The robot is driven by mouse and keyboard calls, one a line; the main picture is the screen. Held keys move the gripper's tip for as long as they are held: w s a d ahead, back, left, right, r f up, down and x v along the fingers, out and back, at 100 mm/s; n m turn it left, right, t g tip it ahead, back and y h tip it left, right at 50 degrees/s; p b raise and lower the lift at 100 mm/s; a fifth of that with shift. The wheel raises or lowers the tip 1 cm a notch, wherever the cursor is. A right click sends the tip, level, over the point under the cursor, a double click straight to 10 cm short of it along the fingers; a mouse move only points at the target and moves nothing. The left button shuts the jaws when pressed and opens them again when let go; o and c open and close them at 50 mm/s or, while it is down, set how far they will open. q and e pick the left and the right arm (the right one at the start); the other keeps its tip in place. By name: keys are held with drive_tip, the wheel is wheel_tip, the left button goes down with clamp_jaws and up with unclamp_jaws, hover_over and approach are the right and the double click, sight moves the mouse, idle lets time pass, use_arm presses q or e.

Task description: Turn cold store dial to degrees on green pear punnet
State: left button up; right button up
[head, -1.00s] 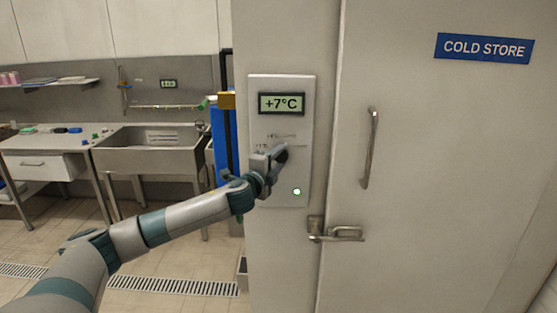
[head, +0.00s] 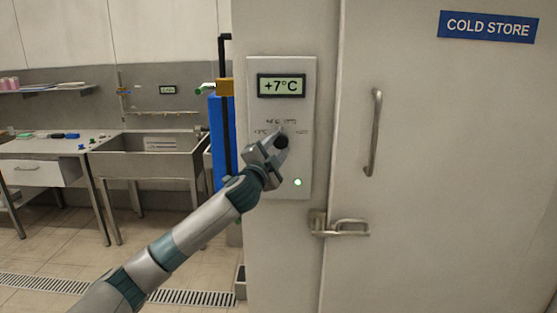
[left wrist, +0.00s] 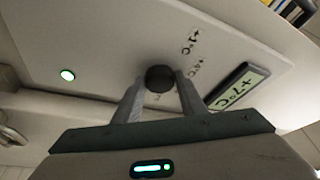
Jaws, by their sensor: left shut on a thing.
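The cold store dial is a small dark round knob (left wrist: 159,78) on a pale control panel (head: 308,125); in the head view the knob (head: 282,142) is partly covered by my gripper. My left gripper (head: 275,148) is shut on the knob, and in the left wrist view its two fingers (left wrist: 157,92) stand on either side of it. The display (head: 281,85) above reads +7°C. Small temperature marks surround the knob; +1°C and +4°C look readable in the left wrist view, others are hidden or too small. My right gripper and the pear punnet are not in view.
The cold store door (head: 440,160) with its long handle (head: 374,133) and latch (head: 340,228) is right of the panel. A blue upright thing (head: 219,140) stands left of it. A steel sink (head: 150,160) and a workbench (head: 40,148) are at the left.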

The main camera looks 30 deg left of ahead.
use_arm(q)
drive_tip(key=n+b, duration=0.3)
drive_tip(key=shift+w+d+f+t+y, duration=0.1)
drive_tip(key=shift+f+t+y, duration=0.2)
drive_tip(key=shift+f+y, duration=0.1)
drive_tip(key=shift+r+n+b, duration=0.15)
drive_tip(key=shift+n+b, duration=0.25)
drive_tip(key=o, duration=1)
drive_tip(key=shift+r, duration=0.1)
